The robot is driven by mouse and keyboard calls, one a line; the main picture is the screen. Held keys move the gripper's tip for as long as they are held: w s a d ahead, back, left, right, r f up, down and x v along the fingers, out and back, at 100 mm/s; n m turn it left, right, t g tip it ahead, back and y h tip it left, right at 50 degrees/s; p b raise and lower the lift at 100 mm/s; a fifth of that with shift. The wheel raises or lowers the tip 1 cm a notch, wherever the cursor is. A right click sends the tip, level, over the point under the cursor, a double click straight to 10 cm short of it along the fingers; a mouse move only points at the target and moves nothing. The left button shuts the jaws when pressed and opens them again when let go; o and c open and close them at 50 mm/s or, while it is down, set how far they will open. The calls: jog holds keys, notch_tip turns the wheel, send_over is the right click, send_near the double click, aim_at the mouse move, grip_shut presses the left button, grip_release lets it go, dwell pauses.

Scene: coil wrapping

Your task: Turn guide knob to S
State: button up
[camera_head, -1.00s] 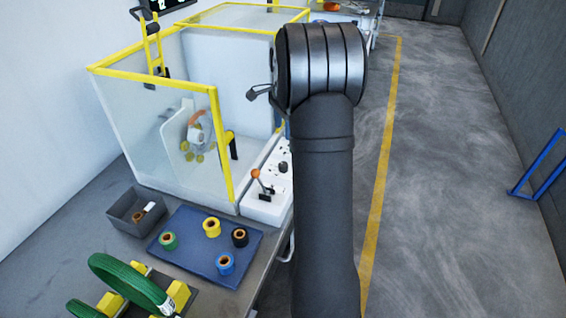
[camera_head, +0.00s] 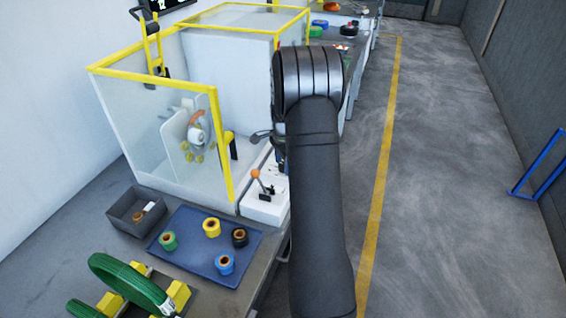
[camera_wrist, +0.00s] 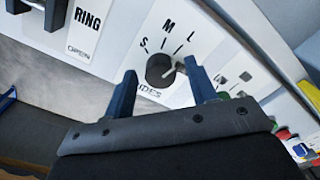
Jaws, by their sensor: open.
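The guide knob (camera_wrist: 158,72) is a round black knob on a white panel (camera_wrist: 225,62) in the wrist view. Its white pointer mark faces right. The letters S, M and L are printed in an arc above it, with S at the upper left. My gripper (camera_wrist: 160,68) is open, with one dark blue finger on each side of the knob. I cannot tell whether either finger touches it. In the head view the knob and my fingers are hidden behind my arm.
A lever with an orange ball (camera_head: 255,174) stands on the white control box (camera_head: 262,212). The yellow-framed enclosure (camera_head: 222,150) is left of it. A blue tray (camera_head: 190,248) holds several tape rolls. A RING label (camera_wrist: 88,17) sits left of the knob.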

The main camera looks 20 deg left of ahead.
jog(key=shift+c, duration=0.4)
jog(key=c, duration=0.9)
jog(key=shift+n, duration=0.3)
jog(key=n, duration=0.3)
jog(key=shift+n, duration=0.3)
jog(key=n, duration=0.4)
jog(key=shift+n, duration=0.3)
jog(key=n, duration=0.4)
jog(key=shift+n, duration=2.5)
